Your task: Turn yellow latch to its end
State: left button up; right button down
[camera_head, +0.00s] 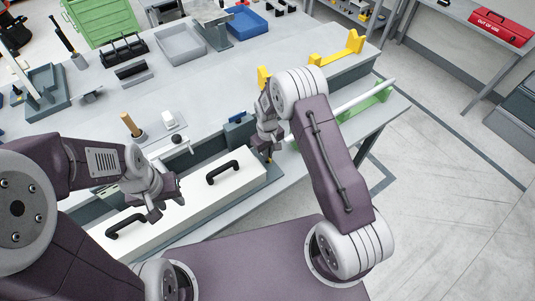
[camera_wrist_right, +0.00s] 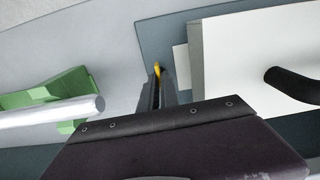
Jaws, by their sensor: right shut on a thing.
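The yellow latch (camera_wrist_right: 158,69) shows as a small yellow piece at the tips of my right gripper in the right wrist view, at the edge of a blue-grey base plate (camera_wrist_right: 153,36). My right gripper (camera_wrist_right: 159,90) is shut on the latch, and its fingers hide most of it. In the head view my right gripper (camera_head: 268,146) points down at the right end of a white case (camera_head: 192,195) with black handles; the latch's turn angle cannot be made out. My left gripper (camera_head: 164,196) looks open and empty above the left part of the case.
A white rod on a green holder (camera_head: 374,96) lies right of my right gripper. Yellow brackets (camera_head: 337,50) stand behind it. A wooden-handled tool (camera_head: 131,125) stands left on the bench. A grey tray (camera_head: 179,45) and blue tray (camera_head: 245,23) stand at the back.

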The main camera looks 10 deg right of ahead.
jog(key=shift+w+m, duration=0.15)
jog(key=shift+m, duration=0.15)
jog(key=c, duration=1.6)
grip_release()
notch_tip(320, 180, up, 9)
jog(key=b, duration=0.1)
jog(key=s+d+r+m+t, duration=0.1)
jog(key=s+d+r+t, duration=0.15)
jog(key=s+r, duration=0.45)
jog(key=s+d+m+g, duration=0.1)
jog(key=s+d+m, duration=0.1)
jog(key=s, duration=0.9)
jog(key=shift+s+f+m, duration=0.35)
jog(key=shift+m, duration=0.15)
